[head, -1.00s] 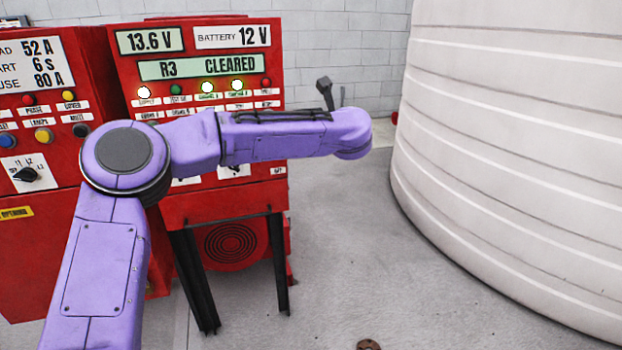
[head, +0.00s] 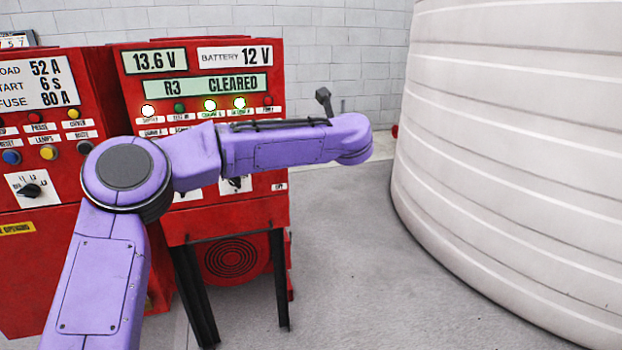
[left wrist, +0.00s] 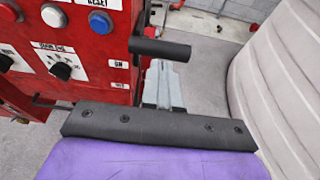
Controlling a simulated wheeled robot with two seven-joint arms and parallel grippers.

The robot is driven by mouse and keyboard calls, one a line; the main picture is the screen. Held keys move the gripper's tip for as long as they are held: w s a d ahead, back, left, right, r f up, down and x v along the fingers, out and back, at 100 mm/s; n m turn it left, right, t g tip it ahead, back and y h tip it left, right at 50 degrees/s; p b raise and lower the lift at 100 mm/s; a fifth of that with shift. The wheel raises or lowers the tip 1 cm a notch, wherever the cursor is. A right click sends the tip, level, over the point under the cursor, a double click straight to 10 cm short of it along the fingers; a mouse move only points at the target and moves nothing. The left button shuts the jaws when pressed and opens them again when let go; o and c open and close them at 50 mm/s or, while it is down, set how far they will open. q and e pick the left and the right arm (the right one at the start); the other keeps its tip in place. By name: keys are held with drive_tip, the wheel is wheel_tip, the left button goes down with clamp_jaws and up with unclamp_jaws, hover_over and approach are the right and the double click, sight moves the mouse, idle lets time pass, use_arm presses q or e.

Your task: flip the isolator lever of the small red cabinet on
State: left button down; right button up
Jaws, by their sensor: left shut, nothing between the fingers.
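The small red cabinet (head: 222,215) stands in the middle left of the head view, partly hidden by my left arm. Its isolator lever (head: 323,98) is dark and sticks out past the cabinet's right side. In the left wrist view the lever's black handle (left wrist: 160,48) lies across the picture, a little above the ON label (left wrist: 118,64); the OFF label is below that. I cannot tell its exact setting. My left gripper (left wrist: 164,72) is shut and empty, its grey fingers just below the handle in the picture; whether they touch is unclear. My right gripper is not in view.
A larger red cabinet (head: 40,240) stands on the left. A big white ribbed tank (head: 510,150) fills the right side. Grey floor (head: 370,270) is clear between the small cabinet and the tank. A block wall is behind.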

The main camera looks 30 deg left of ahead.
use_arm(q)
drive_tip(key=f+b+v, duration=0.2)
drive_tip(key=b+v, duration=0.1)
drive_tip(key=v, duration=0.9)
drive_tip(key=shift+d+f, duration=0.2)
drive_tip(key=shift+d, duration=0.2)
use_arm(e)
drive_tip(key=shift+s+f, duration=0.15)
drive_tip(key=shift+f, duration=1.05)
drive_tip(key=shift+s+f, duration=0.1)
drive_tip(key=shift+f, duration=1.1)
use_arm(q)
drive_tip(key=shift+s, duration=0.1)
